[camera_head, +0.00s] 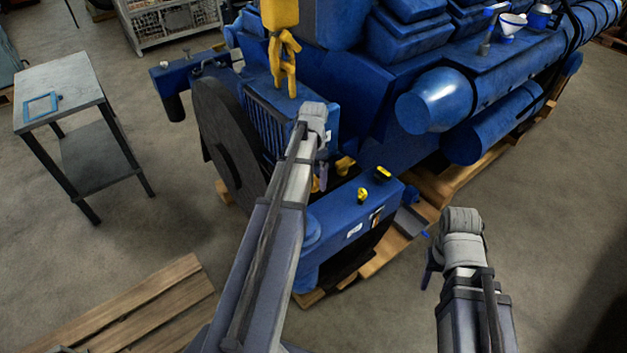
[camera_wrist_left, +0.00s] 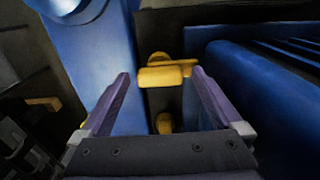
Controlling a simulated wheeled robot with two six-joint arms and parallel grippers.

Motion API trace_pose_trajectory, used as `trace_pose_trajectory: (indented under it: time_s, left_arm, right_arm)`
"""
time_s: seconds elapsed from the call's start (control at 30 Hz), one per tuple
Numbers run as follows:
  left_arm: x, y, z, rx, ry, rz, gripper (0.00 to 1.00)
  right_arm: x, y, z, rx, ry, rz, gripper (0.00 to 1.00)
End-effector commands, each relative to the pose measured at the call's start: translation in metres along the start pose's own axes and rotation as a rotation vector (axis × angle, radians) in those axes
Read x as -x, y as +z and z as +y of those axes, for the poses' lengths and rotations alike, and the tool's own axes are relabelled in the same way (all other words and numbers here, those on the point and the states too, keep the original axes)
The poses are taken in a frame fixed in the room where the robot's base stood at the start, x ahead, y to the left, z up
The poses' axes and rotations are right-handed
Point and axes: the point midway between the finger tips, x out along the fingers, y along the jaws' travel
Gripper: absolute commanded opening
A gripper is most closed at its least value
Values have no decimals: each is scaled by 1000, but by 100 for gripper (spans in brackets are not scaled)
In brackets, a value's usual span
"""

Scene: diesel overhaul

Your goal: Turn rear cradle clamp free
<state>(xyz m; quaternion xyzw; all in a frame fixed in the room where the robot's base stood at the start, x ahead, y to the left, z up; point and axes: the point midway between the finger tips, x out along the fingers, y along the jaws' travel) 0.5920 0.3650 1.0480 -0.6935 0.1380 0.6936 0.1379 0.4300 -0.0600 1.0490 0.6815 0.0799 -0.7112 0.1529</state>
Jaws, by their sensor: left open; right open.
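A yellow clamp handle (camera_wrist_left: 165,76) lies crosswise between the tips of my open left gripper (camera_wrist_left: 161,73) in the left wrist view. Both fingertips are close to its ends; I cannot tell if they touch. A second yellow part (camera_wrist_left: 164,122) shows below it. In the head view my left gripper (camera_head: 323,176) points down between the blue engine and a blue block, partly hidden by its wrist. Yellow clamp parts (camera_head: 345,165) show beside it. I cannot tell which clamp is the rear one. My right gripper (camera_head: 430,266) is open and empty, above the floor at the right.
A yellow hook (camera_head: 284,65) hangs over the engine (camera_head: 430,100). A grey table (camera_head: 65,85) stands at the left. Wooden pallets (camera_head: 150,305) lie on the floor. Floor at the right is clear.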

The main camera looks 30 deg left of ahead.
Motion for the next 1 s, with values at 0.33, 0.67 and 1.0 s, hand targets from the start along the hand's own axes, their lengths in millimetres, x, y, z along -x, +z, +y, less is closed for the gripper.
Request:
trace_pose_trajectory:
  time_s: [0.33, 0.67, 1.0]
  left_arm:
    - [0, 0, 0, 0, 0, 0, 89]
    - [0, 0, 0, 0, 0, 0, 52]
    - [0, 0, 0, 0, 0, 0, 14]
  right_arm:
    - [0, 0, 0, 0, 0, 0, 50]
    - [0, 0, 0, 0, 0, 0, 50]
    - [0, 0, 0, 0, 0, 0, 50]
